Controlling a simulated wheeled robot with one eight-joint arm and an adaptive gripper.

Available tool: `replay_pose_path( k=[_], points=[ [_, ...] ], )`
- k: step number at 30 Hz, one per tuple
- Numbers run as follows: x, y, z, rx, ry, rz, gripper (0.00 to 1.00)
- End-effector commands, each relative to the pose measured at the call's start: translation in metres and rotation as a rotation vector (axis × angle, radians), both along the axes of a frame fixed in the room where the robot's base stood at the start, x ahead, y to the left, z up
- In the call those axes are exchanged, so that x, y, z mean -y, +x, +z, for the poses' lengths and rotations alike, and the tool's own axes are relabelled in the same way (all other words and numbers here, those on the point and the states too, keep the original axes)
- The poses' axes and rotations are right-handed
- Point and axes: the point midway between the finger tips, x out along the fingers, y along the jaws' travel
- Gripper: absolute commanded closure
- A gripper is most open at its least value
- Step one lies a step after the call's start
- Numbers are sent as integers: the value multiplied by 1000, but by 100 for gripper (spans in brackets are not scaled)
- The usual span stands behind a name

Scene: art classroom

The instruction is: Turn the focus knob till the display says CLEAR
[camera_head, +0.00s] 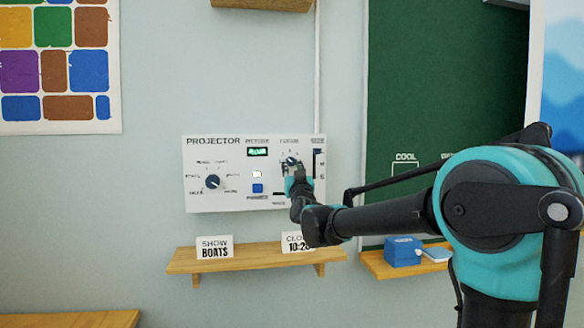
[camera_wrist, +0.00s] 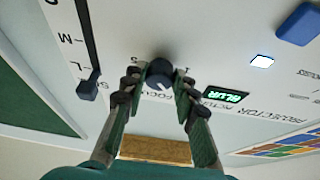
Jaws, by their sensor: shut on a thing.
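The white projector panel (camera_head: 235,200) is on the wall in the head view. Its dark focus knob (camera_head: 291,160) is at the upper right, partly covered by my arm. In the wrist view the round focus knob (camera_wrist: 160,72) sits between my two fingertips, with a pale pointer line on its face. My gripper (camera_wrist: 158,86) is shut on it, one finger on each side; it also shows in the head view (camera_head: 295,173).
A larger knob (camera_head: 212,182), a lit white square (camera_head: 257,174), a blue button (camera_head: 258,188) and a size slider (camera_wrist: 88,87) share the panel. Below, a wooden shelf (camera_head: 255,260) holds a SHOW BOATS card (camera_head: 214,247) and another card. A chalkboard (camera_head: 440,90) stands right.

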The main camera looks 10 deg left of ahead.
Motion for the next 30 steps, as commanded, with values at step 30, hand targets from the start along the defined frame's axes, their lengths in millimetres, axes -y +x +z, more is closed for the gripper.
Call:
replay_pose_path(
  k=[30],
  points=[
    [-6, -2, 2, -160, 555, 0, 100]
  ],
)
